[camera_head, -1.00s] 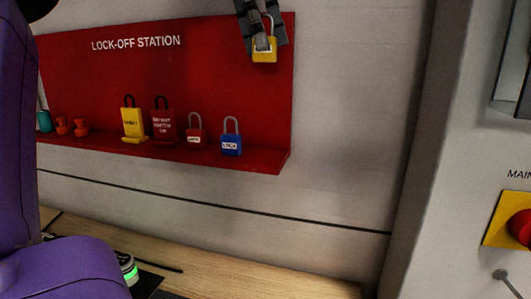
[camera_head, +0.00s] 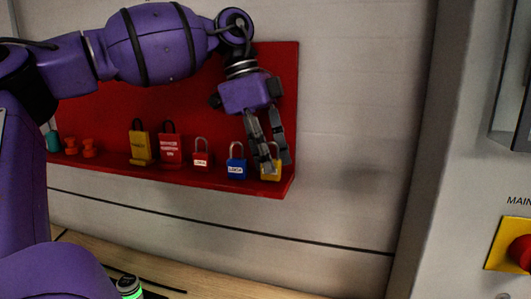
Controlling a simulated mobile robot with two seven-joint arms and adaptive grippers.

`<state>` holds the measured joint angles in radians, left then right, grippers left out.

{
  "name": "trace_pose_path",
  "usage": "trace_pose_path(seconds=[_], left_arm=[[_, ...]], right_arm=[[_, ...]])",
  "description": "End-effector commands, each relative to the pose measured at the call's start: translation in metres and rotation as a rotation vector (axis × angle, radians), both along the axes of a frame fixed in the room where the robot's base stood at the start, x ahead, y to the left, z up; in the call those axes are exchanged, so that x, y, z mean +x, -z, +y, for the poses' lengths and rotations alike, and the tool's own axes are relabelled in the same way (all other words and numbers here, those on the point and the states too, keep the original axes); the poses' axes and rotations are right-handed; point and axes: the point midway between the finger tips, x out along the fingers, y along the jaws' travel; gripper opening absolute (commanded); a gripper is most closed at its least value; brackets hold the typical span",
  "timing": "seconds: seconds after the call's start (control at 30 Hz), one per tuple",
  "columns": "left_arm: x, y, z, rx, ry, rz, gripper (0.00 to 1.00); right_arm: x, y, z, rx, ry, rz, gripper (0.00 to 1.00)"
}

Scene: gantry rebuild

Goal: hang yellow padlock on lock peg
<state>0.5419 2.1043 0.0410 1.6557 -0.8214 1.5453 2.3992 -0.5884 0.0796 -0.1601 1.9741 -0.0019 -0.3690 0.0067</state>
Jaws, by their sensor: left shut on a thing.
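The yellow padlock (camera_head: 271,175) is at the right end of the red board's shelf, beside the blue padlock (camera_head: 236,170). My left gripper (camera_head: 276,164) reaches down from above and is shut on the yellow padlock, with its fingers covering most of the shackle. The padlock looks upright; I cannot tell whether it touches the shelf. I cannot make out a lock peg in this view. My right gripper is not in view.
The red lock-off board (camera_head: 200,105) has a shelf (camera_head: 205,184) holding a red padlock (camera_head: 201,160), a red tag lock (camera_head: 169,150), a yellow one (camera_head: 140,147) and small orange pieces (camera_head: 88,148). A wooden bench (camera_head: 215,282) lies below. A grey cabinet stands right.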

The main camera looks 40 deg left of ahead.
Motion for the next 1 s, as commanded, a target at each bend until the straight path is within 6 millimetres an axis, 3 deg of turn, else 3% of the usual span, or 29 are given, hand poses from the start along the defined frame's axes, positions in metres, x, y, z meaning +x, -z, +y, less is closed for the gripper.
trace_pose_path(seconds=[0.37,0.4,0.53,0.93,1.0], left_arm=[[0.0,0.005,0.0,-0.001,0.0,-0.001,0.0],[0.0,0.005,0.0,-0.001,0.0,-0.001,0.2],[0.0,0.005,0.0,-0.001,0.0,-0.001,0.35],[0.001,0.008,0.0,-0.003,0.003,-0.002,0.35],[-0.001,-0.004,0.003,0.002,-0.002,-0.002,0.35]], right_arm=[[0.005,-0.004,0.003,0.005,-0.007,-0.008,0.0],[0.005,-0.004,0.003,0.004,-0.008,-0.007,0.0],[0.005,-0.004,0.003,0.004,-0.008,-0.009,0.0],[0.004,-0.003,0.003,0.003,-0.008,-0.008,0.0],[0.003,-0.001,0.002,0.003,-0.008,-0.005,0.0]])
